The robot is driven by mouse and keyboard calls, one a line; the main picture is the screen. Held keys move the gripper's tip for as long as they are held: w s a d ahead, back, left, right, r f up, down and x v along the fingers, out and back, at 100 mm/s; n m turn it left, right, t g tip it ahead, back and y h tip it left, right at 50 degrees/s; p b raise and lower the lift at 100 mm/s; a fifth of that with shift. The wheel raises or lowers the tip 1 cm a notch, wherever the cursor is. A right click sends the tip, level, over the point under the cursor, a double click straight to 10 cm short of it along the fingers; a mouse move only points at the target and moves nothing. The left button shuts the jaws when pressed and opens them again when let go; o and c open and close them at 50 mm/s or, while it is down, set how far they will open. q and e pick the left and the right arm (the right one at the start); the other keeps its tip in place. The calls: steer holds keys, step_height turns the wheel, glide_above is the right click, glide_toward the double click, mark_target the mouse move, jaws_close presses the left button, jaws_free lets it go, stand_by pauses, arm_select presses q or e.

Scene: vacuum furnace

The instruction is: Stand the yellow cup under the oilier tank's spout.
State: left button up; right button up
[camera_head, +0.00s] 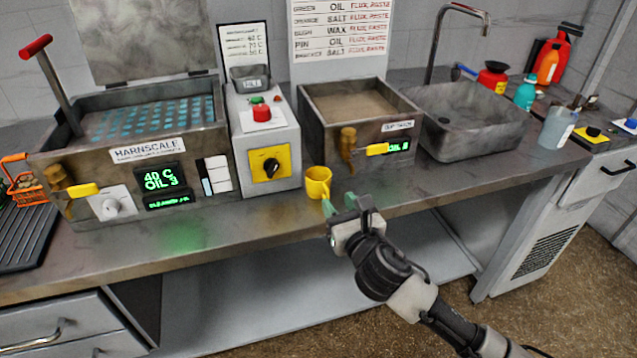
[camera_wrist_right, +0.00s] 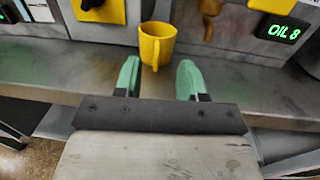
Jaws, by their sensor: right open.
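The yellow cup (camera_head: 317,184) stands upright on the bench, in front of the gap between the control box and the right tank. It also shows in the wrist view (camera_wrist_right: 158,40), its handle facing my right gripper. The right tank (camera_head: 398,133) reads OIL 8 in the wrist view; its brass spout (camera_head: 348,143) is right of the cup, not above it. The left tank (camera_head: 200,133), labelled HARNSCALE, reads OIL 3, with its own brass spout (camera_head: 55,177). My right gripper (camera_head: 345,207) is open at the bench edge, its green fingers (camera_wrist_right: 160,78) just short of the cup.
The control box (camera_head: 268,140) with a red button and black knob stands behind and left of the cup. A sink (camera_head: 462,122) lies right of the tank. An orange basket (camera_head: 25,180) sits at far left. The bench front before the right tank is clear.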

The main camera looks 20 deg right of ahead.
mark_target(329, 192)
steer(key=w, duration=0.2)
steer(key=w+a, duration=0.1)
steer(key=w, duration=0.2)
steer(key=shift+w, duration=0.1)
jaws_close()
